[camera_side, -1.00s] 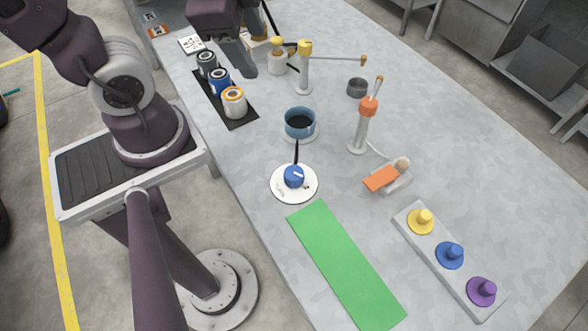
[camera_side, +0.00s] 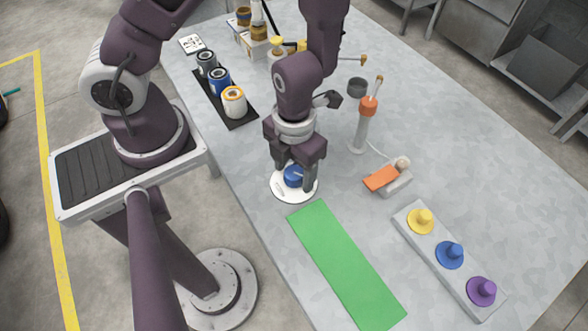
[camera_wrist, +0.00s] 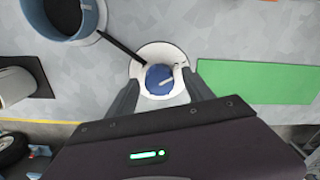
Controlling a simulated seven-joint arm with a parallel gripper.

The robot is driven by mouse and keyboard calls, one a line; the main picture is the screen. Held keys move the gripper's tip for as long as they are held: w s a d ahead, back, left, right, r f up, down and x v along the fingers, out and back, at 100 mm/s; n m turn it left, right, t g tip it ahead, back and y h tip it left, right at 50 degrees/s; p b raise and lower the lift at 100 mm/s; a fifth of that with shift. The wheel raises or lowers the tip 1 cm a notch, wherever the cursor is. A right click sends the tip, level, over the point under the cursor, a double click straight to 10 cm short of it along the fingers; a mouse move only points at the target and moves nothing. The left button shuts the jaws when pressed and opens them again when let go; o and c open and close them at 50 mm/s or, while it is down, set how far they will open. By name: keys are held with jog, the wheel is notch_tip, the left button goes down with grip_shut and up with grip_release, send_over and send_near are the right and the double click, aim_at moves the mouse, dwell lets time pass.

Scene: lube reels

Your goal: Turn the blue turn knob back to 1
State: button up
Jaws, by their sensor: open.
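The blue turn knob (camera_side: 293,176) stands on a round white dial plate (camera_side: 283,192) on the table. In the wrist view the knob (camera_wrist: 159,79) has a light pointer mark toward its upper right, and the dial plate (camera_wrist: 150,54) shows around it. My gripper (camera_side: 296,181) points down over the dial with its fingers on either side of the knob. In the wrist view my gripper (camera_wrist: 163,88) is open, with the knob between the fingertips. I cannot tell whether the fingers touch it. The dial's numbers are too small to read.
A blue cup (camera_wrist: 62,12) with a dark inside stands beside the dial. A green mat (camera_side: 346,265) lies in front. An orange-topped post (camera_side: 362,128), an orange switch (camera_side: 382,178) and a panel of coloured knobs (camera_side: 450,256) stand to the right.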

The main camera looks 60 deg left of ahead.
jog(key=shift+f, duration=0.3)
grip_shut()
